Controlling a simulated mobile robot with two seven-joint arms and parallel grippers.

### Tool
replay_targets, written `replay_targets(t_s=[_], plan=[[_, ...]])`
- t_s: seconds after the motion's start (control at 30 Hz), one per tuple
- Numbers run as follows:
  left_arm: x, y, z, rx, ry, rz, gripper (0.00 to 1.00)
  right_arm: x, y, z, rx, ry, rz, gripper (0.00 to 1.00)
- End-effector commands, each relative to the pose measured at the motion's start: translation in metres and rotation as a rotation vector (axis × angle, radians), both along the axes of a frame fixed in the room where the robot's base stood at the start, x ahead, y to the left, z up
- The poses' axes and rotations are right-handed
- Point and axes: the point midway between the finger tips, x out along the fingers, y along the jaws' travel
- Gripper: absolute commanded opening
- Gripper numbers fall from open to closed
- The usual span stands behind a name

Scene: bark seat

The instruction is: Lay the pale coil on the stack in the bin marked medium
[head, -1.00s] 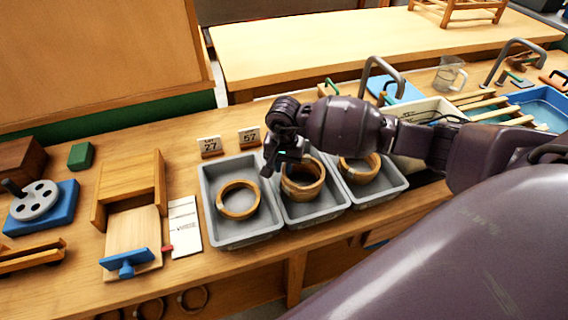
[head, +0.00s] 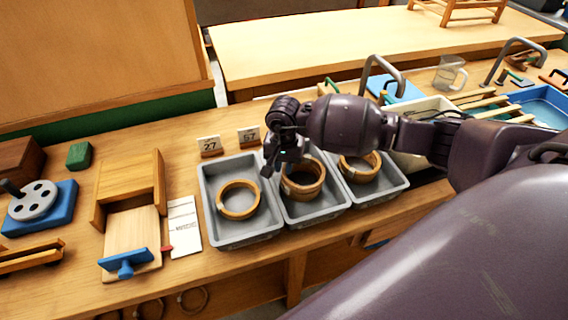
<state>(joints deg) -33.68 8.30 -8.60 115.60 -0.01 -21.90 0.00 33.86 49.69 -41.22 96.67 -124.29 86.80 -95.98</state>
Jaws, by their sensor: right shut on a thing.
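Three grey bins stand side by side: a left bin (head: 207,222), a middle bin (head: 318,215) and a right bin (head: 395,186). The left bin holds a flat tan coil (head: 238,213). The middle bin holds a taller stack of brown coils (head: 303,190). The right bin holds coils (head: 366,172), partly behind my arm. My right gripper (head: 281,168) points down at the left rim of the middle bin's stack and is shut on a coil there. The wrist hides part of it, and I cannot tell its paleness. My left gripper is out of view.
Number cards 27 (head: 209,145) and 57 (head: 249,136) stand behind the bins; no word "medium" is readable. A paper sheet (head: 184,228) and a wooden holder (head: 130,190) lie left. A pale container and blue tray (head: 545,103) are right.

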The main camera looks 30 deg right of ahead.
Motion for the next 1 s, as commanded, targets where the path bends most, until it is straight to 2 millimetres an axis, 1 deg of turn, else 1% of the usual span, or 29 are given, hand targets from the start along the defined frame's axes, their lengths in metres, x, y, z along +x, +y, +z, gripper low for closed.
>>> replay_targets(t_s=[0.37,0.4,0.57,0.77,0.8,0.87,0.9,1.0], plan=[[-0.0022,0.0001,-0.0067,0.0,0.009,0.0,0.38,0.0001,-0.0001,-0.006,0.0,0.0,-0.001,0.0],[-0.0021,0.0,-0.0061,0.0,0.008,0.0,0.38,0.0001,-0.0001,-0.0055,0.0,0.0,-0.001,0.22],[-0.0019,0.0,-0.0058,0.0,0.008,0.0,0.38,0.0001,-0.0001,-0.0052,0.0,0.0,0.0,0.47],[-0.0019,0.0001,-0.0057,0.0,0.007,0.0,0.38,0.0,0.0,-0.0053,0.0,0.0,0.0,0.48],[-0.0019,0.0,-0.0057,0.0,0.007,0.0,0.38,-0.0001,0.0,-0.0054,0.0,0.0,0.0,0.54],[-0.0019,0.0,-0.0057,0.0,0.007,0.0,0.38,-0.0001,0.0,-0.0054,0.0,0.0,0.0,0.63],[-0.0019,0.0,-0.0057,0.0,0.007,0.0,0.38,-0.0001,0.0,-0.0054,0.0,0.0,0.0,0.65],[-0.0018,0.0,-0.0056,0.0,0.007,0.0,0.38,-0.0001,0.0001,-0.0054,0.0,0.0,0.0,0.65]])
